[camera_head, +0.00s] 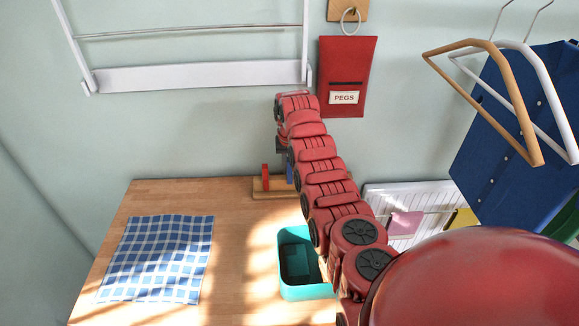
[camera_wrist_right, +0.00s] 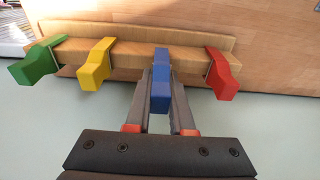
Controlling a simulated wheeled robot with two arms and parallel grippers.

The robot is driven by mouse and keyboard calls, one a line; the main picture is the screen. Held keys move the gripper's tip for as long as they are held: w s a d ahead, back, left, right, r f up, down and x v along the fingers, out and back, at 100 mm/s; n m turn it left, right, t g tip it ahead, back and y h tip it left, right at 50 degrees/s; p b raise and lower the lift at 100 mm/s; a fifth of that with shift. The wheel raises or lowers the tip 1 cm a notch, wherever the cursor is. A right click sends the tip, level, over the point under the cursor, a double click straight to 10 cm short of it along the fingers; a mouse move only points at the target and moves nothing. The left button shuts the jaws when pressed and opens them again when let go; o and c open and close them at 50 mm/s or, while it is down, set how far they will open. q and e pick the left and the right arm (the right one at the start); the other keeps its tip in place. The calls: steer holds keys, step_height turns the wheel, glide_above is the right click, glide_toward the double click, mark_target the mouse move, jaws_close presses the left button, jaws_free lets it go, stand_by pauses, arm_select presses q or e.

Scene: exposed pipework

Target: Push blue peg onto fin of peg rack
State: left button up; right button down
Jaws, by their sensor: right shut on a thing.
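The wooden peg rack (camera_head: 262,194) lies at the back of the table by the wall; its bar also shows in the right wrist view (camera_wrist_right: 128,60). My right gripper (camera_wrist_right: 160,82) is shut on the blue peg (camera_wrist_right: 161,68), with one finger on each side. The peg's far end is at the rack's bar; whether it is fully seated I cannot tell. The green peg (camera_wrist_right: 35,66), yellow peg (camera_wrist_right: 96,65) and red peg (camera_wrist_right: 222,74) sit along the bar. In the head view my right arm hides much of the rack. My left gripper is not in view.
A teal bin (camera_head: 290,288) stands at the table's right front. A blue checked cloth (camera_head: 157,258) lies at the left. A red pegs pouch (camera_head: 347,75) hangs on the wall, with hangers and a blue shirt (camera_head: 500,125) at the right.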

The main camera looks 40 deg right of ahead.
steer(key=shift+f+b, duration=0.4)
steer(key=shift+f, duration=0.35)
steer(key=c, duration=0.7)
jaws_free()
steer(key=shift+a, duration=0.1)
steer(key=shift+s, duration=0.1)
steer(key=shift+s, duration=0.1)
steer(key=shift+d+r, duration=0.35)
steer(key=shift+r, duration=0.2)
steer(key=shift+a+r, duration=0.2)
steer(key=shift+r, duration=0.75)
steer(key=shift+w+r, duration=0.2)
steer(key=shift+r, duration=1.8)
